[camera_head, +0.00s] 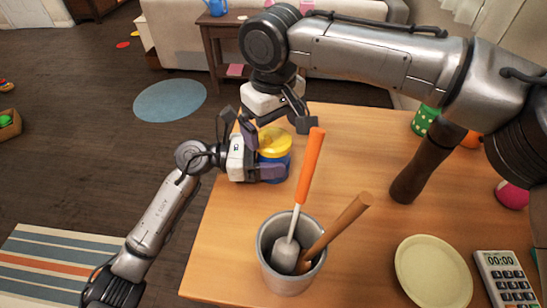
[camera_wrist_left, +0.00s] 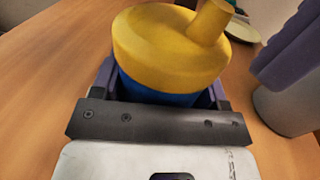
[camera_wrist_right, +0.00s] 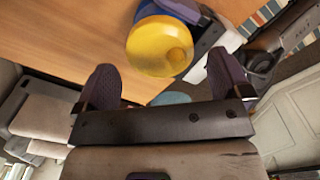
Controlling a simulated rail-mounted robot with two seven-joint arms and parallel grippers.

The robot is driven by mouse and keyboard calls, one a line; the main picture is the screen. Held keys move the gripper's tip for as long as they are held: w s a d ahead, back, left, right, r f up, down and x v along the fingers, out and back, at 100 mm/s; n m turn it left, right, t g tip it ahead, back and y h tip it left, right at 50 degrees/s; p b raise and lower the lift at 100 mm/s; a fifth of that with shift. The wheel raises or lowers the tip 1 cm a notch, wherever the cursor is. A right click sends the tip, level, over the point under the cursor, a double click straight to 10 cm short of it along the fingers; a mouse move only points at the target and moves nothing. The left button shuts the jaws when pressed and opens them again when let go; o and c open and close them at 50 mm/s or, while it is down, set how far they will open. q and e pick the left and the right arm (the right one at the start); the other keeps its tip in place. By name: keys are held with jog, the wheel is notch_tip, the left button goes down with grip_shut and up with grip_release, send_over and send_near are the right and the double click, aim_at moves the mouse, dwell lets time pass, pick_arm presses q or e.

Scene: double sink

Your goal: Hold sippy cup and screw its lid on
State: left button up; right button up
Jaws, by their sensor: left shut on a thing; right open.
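The sippy cup has a blue body (camera_head: 275,170) and a yellow lid (camera_head: 273,141) with a spout. It stands near the table's left edge in the head view. My left gripper (camera_head: 260,157) is shut around the blue body, which shows between its fingers in the left wrist view (camera_wrist_left: 155,92). The lid (camera_wrist_left: 170,45) sits on top of the body; I cannot tell how tightly it is seated. My right gripper (camera_head: 268,121) is open and empty just above and behind the lid. In the right wrist view the lid (camera_wrist_right: 160,46) lies ahead of the open fingers, apart from them.
A grey metal pot (camera_head: 290,268) with an orange-handled spatula (camera_head: 309,172) and a wooden-handled utensil (camera_head: 338,225) stands close in front of the cup. A cream plate (camera_head: 432,272), a calculator (camera_head: 506,278) and a brown pepper mill (camera_head: 425,165) are to the right. Bare tabletop lies between.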

aim_at(274, 137)
jog(key=shift+f, duration=1.6)
jog(key=shift+c, duration=0.4)
jog(key=c, duration=0.9)
jog(key=o, duration=1.1)
jog(key=shift+c, duration=0.2)
notch_tip(274, 137, up, 12)
pick_arm(q)
jog(key=o, duration=1.8)
